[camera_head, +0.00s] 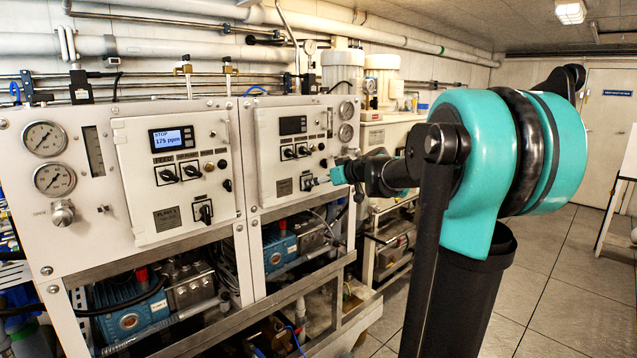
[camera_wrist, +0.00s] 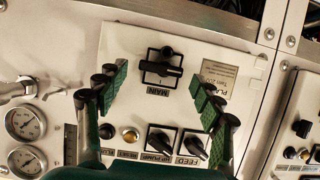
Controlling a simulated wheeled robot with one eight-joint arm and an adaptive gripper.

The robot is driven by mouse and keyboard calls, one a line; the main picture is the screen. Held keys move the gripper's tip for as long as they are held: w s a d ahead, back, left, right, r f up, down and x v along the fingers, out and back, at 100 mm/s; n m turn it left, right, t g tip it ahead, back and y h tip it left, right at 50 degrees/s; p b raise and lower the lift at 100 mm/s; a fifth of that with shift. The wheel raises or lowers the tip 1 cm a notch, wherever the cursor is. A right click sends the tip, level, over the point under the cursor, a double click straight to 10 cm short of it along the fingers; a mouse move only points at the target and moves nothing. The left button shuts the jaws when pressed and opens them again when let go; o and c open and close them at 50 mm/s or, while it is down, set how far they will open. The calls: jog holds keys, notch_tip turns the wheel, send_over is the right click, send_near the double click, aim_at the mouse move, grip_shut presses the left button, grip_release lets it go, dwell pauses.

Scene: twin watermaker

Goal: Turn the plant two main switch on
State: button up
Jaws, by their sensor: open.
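The plant two main switch (camera_wrist: 160,68) is a black rotary knob above an upside-down "MAIN" label in the wrist view; its handle lies nearly crosswise in the picture. It also shows low on the right panel in the head view (camera_head: 307,183). My gripper (camera_wrist: 160,80) is open, with green-padded fingers on either side of the switch, apart from it, and nothing held. In the head view my gripper (camera_head: 335,176) is just right of the switch. The plant two display (camera_head: 292,125) is dark.
The plant one panel (camera_head: 180,170) stands to the left, its display (camera_head: 172,139) lit with "STOP 175 ppm". Feed (camera_wrist: 192,146) and HP pump (camera_wrist: 160,140) knobs sit near my fingers. Gauges (camera_wrist: 25,122) lie beside them. Open floor (camera_head: 535,290) is at right.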

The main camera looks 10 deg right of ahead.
jog(key=c, duration=1.2)
jog(key=shift+o, duration=0.2)
jog(key=shift+f, duration=0.1)
jog(key=shift+w+d+f+m+g+y, duration=0.15)
jog(key=shift+f+m+g+y, duration=0.15)
jog(key=shift+m+y, duration=1.45)
jog(key=shift+w+d+f+m+g+y, duration=0.15)
jog(key=shift+f+m+y, duration=0.35)
jog(key=shift+m, duration=2.2)
jog(key=shift+w+d+f+m+g+y, duration=0.2)
jog(key=shift+m+y, duration=1.15)
jog(key=shift+m, duration=0.9)
jog(key=shift+s, duration=0.15)
jog(key=o, duration=1.2)
jog(key=shift+a, duration=0.1)
jog(key=shift+c, duration=0.2)
